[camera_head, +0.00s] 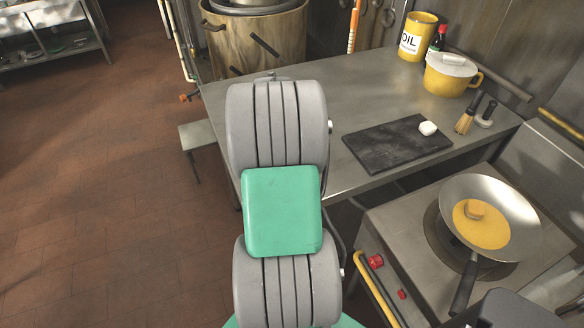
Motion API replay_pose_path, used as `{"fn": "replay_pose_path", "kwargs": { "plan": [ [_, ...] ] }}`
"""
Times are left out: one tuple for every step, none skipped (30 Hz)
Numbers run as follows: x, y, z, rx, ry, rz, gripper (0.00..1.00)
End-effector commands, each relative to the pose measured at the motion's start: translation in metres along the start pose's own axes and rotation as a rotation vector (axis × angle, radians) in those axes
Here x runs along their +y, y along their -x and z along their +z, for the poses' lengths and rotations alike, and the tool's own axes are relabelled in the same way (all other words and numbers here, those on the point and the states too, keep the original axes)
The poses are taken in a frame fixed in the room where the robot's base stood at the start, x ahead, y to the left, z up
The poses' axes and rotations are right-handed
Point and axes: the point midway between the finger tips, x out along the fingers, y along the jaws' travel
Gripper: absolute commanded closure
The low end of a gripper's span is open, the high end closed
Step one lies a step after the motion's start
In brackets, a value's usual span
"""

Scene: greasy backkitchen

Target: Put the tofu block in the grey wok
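The tofu block (428,128) is a small white block. It lies near the right end of a dark cutting board (376,148) on the steel table. The grey wok (512,193) sits on the stove at the right, its dark handle (464,283) pointing down toward the front. A yellow layer with an orange-yellow lump (474,209) is in the wok. My grey and green arm stands in the middle of the view, left of the board and the wok. My gripper does not show, so its opening and contents are hidden.
A yellow oil can (417,37), a dark bottle (438,38) and a lidded yellow pot (447,76) stand at the table's back right. A brush (468,115) lies right of the board. The steel table (365,95) is clear behind the board. Red-brown floor is open at left.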

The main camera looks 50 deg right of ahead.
Motion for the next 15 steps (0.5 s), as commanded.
{"fn": "replay_pose_path", "kwargs": {
  "plan": [
    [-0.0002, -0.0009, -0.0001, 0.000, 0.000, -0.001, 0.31],
    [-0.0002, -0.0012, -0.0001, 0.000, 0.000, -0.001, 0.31],
    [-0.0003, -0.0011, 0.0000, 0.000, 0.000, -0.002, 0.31],
    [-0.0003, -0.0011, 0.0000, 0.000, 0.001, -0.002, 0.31],
    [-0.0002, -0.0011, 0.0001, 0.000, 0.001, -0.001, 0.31],
    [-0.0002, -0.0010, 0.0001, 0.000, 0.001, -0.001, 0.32],
    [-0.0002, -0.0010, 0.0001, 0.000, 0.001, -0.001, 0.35],
    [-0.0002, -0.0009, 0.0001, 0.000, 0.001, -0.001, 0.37],
    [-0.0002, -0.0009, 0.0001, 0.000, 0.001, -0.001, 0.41],
    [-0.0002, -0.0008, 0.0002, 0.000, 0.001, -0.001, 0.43],
    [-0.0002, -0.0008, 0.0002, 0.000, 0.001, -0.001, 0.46],
    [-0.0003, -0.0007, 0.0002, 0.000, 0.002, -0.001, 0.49],
    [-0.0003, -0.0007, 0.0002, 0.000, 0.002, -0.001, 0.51],
    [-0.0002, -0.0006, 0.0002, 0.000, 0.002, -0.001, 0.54],
    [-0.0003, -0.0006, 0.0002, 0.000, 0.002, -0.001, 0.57]
  ]
}}
